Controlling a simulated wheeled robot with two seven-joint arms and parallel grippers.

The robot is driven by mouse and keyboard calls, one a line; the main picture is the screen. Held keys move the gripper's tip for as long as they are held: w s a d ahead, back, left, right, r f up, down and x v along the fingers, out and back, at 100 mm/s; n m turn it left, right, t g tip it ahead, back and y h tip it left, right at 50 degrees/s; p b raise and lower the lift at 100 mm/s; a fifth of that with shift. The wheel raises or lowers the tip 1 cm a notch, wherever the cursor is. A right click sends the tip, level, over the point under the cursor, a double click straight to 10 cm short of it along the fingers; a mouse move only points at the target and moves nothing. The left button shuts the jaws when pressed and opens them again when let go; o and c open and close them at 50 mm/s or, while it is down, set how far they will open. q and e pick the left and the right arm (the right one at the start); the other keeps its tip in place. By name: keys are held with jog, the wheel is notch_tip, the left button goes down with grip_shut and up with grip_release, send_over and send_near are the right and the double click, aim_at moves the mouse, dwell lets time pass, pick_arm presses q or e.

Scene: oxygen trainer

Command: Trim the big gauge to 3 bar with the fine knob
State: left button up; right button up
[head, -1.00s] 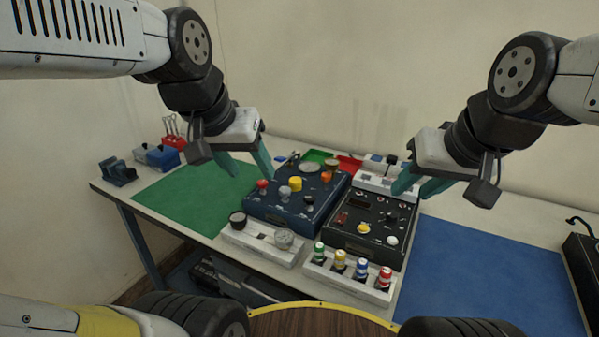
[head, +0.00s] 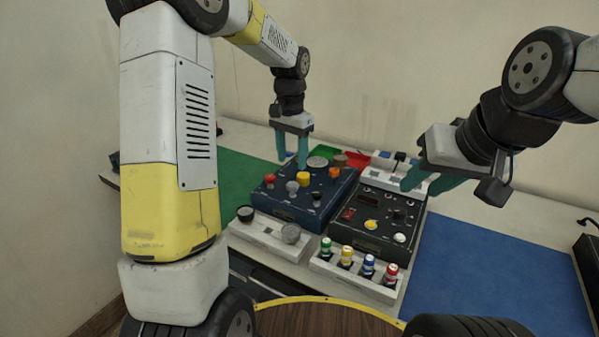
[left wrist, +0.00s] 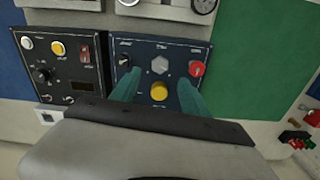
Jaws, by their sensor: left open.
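The blue trainer panel (head: 285,206) carries several knobs: red (head: 269,180), grey (head: 292,187), yellow (head: 303,179) and orange (head: 334,173), plus a small black one (left wrist: 124,61) in the left wrist view. Labels are too small to read, so I cannot tell which is the fine knob. A pale round dial (head: 317,161) at the panel's back may be the big gauge; its reading is not legible. My left gripper (head: 291,162) is open above the panel's back part, its fingers on either side of the yellow knob (left wrist: 158,91) in the left wrist view. My right gripper (head: 424,184) is open above the black panel.
A black panel (head: 372,237) stands to the right, with a rack of several colored-capped items (head: 330,266) before it. A white block (head: 262,236) with two round fittings lies in front. Red and green trays are behind. The blue mat (head: 480,280) is clear.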

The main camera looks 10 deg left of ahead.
aim_at(292, 184)
pick_arm(q)
notch_tip(292, 184, down, 8)
jog(key=shift+w+f, duration=0.1)
dwell(0.4)
